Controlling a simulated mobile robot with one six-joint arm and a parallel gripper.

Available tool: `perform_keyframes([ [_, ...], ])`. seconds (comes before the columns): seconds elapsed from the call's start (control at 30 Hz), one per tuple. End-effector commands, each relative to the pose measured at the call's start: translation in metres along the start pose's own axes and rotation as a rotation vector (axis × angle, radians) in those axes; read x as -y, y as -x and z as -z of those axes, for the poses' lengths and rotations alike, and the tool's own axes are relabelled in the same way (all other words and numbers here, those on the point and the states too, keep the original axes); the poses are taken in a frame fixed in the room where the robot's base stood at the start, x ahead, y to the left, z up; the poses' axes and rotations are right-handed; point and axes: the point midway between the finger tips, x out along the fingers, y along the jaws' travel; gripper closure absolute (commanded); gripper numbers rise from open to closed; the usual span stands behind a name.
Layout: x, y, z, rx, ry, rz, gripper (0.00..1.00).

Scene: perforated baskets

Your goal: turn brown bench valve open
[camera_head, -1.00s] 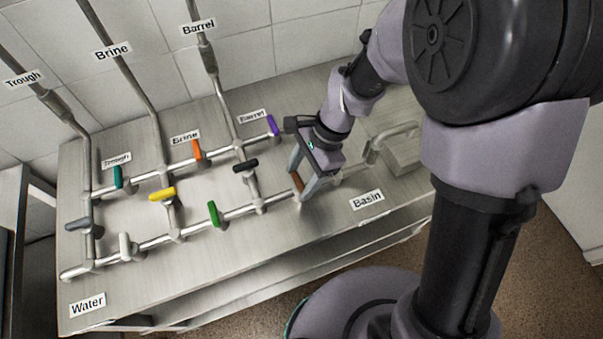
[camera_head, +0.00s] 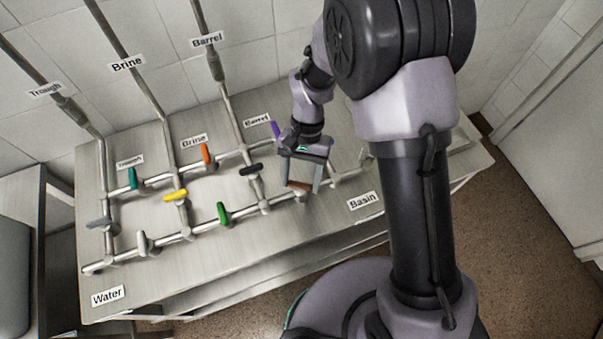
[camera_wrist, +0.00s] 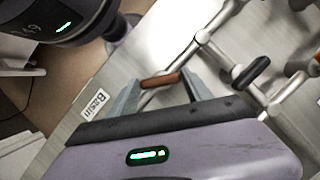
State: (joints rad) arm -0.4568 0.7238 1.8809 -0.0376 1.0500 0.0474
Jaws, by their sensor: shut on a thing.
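The brown valve handle (camera_head: 299,186) is on the front pipe of the bench, between the black-handled branch and the Basin label. In the camera_head view it slants slightly down to the right, at an angle to the pipe. My gripper (camera_head: 301,184) is over it from above, one finger at each end of the handle, shut on it. In the camera_wrist view the brown handle (camera_wrist: 160,80) spans between the two grey fingertips of my gripper (camera_wrist: 160,84). The valve body under the handle is mostly hidden.
Other valve handles are green (camera_head: 223,213), black (camera_head: 251,170), purple (camera_head: 276,130), yellow (camera_head: 175,195), orange (camera_head: 207,155) and teal (camera_head: 133,179). The black and purple ones are nearest my gripper. The Basin label (camera_head: 362,201) lies to the right on the steel bench (camera_head: 250,245).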

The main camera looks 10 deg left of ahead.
Motion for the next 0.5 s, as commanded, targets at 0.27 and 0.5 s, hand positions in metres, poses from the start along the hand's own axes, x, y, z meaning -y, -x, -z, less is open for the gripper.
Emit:
perform_keyframes([
  [0.27, 0.0020, 0.0023, -0.0011, -0.001, 0.233, -0.096, 0.82],
  [0.5, 0.0031, 0.0014, -0.0013, -0.001, 0.401, -0.166, 0.82],
])
